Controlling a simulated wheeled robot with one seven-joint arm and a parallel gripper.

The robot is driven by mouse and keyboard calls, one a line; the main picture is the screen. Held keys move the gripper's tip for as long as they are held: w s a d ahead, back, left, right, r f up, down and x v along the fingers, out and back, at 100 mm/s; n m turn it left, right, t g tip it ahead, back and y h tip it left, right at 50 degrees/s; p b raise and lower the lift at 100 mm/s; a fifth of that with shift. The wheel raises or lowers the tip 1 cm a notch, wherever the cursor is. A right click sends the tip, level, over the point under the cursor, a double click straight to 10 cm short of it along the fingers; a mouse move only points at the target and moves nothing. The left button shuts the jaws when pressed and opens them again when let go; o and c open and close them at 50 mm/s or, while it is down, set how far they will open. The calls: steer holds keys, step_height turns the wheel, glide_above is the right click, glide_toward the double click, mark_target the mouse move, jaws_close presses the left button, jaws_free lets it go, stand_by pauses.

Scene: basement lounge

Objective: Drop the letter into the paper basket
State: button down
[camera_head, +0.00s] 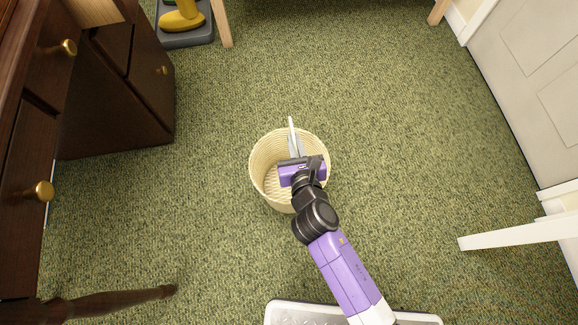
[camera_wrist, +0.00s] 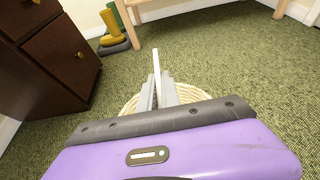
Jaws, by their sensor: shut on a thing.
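The paper basket (camera_head: 262,165) is a round cream woven basket standing on the green carpet. My gripper (camera_head: 294,140) is over the basket's opening and is shut on the letter (camera_head: 291,124). The letter is thin and white, seen nearly edge-on, and points up and away past the fingertips. In the wrist view the letter (camera_wrist: 157,62) stands between the grey fingers of my gripper (camera_wrist: 157,88). Part of the basket's rim (camera_wrist: 128,105) shows behind my purple wrist. The lower part of the letter is hidden between the fingers.
A dark wooden desk with brass knobs (camera_head: 40,190) stands at the left. A tray with yellow boots (camera_head: 183,20) is at the top left. A white door (camera_head: 535,65) and a white leg (camera_head: 510,234) are at the right. The carpet around the basket is clear.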

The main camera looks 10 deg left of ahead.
steer(key=shift+f+b, duration=0.85)
steer(key=shift+f, duration=0.3)
steer(key=c, duration=1.5)
jaws_free()
steer(key=shift+s+r, duration=0.1)
steer(key=p+v, duration=0.3)
steer(key=v, duration=0.4)
steer(key=shift+s+d+r, duration=0.1)
steer(key=shift+s, duration=0.2)
